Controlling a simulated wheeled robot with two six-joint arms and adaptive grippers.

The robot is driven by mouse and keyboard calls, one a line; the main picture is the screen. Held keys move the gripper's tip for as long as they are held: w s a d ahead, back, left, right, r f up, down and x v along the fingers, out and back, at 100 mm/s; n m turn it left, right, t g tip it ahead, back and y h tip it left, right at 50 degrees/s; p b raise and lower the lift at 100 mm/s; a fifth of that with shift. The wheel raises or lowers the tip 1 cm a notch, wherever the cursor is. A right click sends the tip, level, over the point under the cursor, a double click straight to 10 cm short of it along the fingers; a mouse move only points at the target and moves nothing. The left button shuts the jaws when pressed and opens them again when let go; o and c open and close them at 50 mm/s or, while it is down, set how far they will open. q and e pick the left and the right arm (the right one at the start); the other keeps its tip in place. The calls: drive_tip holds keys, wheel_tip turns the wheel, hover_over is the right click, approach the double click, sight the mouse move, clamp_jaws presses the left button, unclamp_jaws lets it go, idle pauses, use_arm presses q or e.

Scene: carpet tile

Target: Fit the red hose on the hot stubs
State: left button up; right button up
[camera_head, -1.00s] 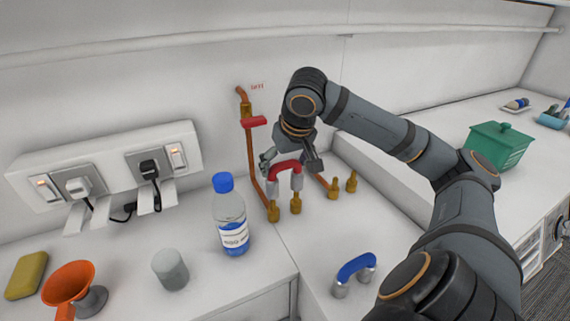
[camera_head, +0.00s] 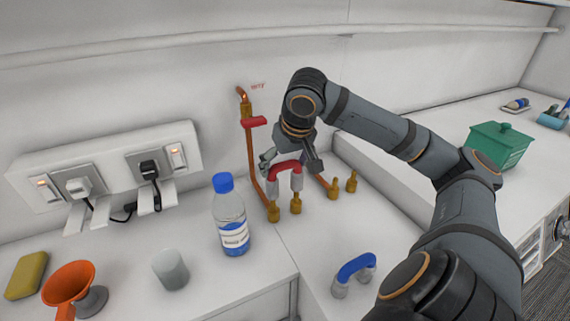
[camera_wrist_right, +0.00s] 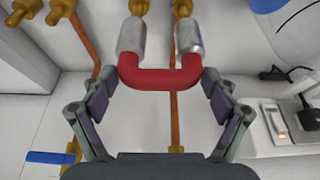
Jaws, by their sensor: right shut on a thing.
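The red hose (camera_head: 285,166) is a short red U-shaped piece with silver ends. My right gripper (camera_head: 290,165) is shut on its bend and holds it with the ends down, above the left pair of brass stubs (camera_head: 296,207). In the right wrist view, the red hose (camera_wrist_right: 160,78) lies between the fingers of the gripper (camera_wrist_right: 159,85). Its silver ends line up with two brass stubs (camera_wrist_right: 181,8). I cannot tell whether the ends touch or sit over the stub tops. A copper pipe with a red handle (camera_head: 255,122) rises behind this pair. My left gripper is out of view.
A second brass stub pair (camera_head: 351,182) stands to the right. A blue hose (camera_head: 357,266) stands on the counter in front. A water bottle (camera_head: 231,222) is close on the left, with a grey cup (camera_head: 170,270) and orange funnel (camera_head: 70,281) beyond. A green box (camera_head: 496,147) sits far right.

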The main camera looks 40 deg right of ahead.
drive_tip(key=shift+f+b, duration=2.5)
drive_tip(key=shift+f, duration=0.05)
drive_tip(key=o, duration=1)
